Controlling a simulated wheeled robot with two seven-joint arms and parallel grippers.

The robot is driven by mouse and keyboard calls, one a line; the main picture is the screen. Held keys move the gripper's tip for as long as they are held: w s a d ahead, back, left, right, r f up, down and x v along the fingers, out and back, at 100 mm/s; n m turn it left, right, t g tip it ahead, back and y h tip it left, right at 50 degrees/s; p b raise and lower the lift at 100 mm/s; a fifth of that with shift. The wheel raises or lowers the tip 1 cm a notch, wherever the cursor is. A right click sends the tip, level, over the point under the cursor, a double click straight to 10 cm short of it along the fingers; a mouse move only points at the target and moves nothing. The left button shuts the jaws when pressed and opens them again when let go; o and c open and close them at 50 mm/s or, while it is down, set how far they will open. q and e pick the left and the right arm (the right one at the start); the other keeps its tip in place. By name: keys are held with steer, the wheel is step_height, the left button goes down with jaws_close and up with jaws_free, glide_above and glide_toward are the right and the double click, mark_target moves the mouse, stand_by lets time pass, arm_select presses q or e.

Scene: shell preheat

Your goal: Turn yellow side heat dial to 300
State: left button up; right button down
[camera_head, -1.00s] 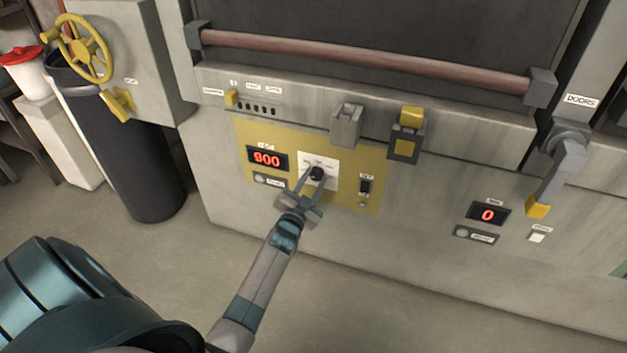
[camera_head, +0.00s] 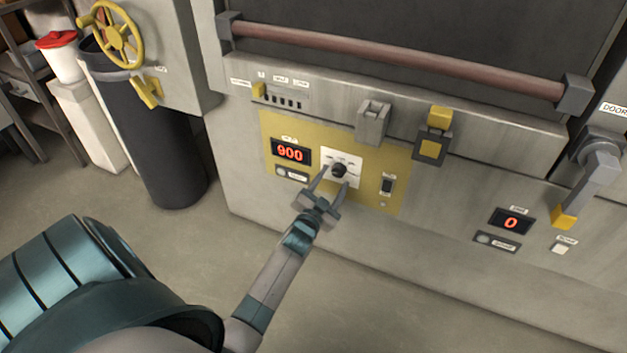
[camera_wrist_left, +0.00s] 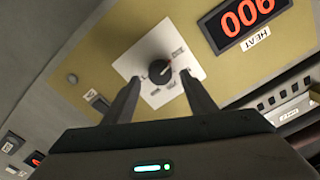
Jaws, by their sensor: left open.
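The heat dial (camera_head: 338,170) is a small black knob on a white plate (camera_head: 354,161) in the yellow panel (camera_head: 395,160). The red display (camera_head: 291,153) beside it reads 900. My left gripper (camera_head: 331,184) is open just in front of the plate. In the left wrist view its fingers (camera_wrist_left: 160,92) stand apart on either side of the dial, with nothing between them touching. My right gripper is not in view.
A black switch (camera_head: 387,186) sits right of the dial. A second display (camera_head: 511,222) reading 0 is further right. A grey latch (camera_head: 373,122) and a yellow-topped one (camera_head: 434,136) project above the panel. A dark bin (camera_head: 155,150) stands left; floor in front is clear.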

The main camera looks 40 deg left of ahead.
arm_select(q)
steer(key=v, duration=1.5)
steer(key=shift+b, duration=0.4)
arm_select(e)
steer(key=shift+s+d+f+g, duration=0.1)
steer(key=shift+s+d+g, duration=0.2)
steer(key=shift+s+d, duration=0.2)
arm_select(q)
steer(key=shift+s+a, duration=0.1)
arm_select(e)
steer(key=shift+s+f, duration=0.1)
